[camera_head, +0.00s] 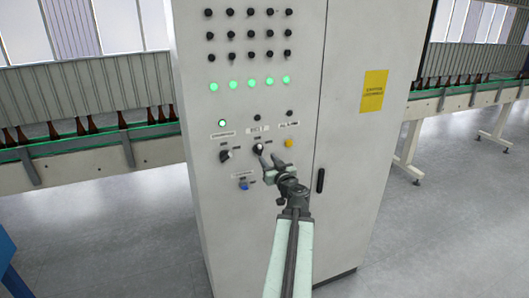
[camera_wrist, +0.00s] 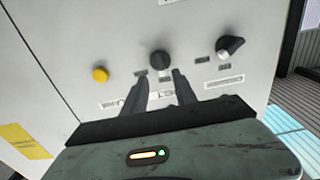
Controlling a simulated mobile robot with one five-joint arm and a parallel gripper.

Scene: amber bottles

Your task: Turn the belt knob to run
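The middle black knob (camera_head: 258,149) is on the grey cabinet's front, under a short label that I cannot read surely but may say belt. In the wrist view this knob (camera_wrist: 160,60) sits just beyond my fingertips, centred between them; its pointer setting is unclear. My gripper (camera_head: 269,160) is open and empty, its two dark fingers aimed at the cabinet just below and right of the knob in the head view. In the wrist view my gripper (camera_wrist: 160,76) shows a gap between the fingers. I cannot tell whether a finger touches the knob.
Another black knob (camera_head: 225,156) is to the left, a yellow button (camera_head: 289,143) to the right and a blue knob (camera_head: 244,185) below. A black door handle (camera_head: 320,180) is right of my arm. Bottles stand on the conveyor (camera_head: 90,148) behind the cabinet.

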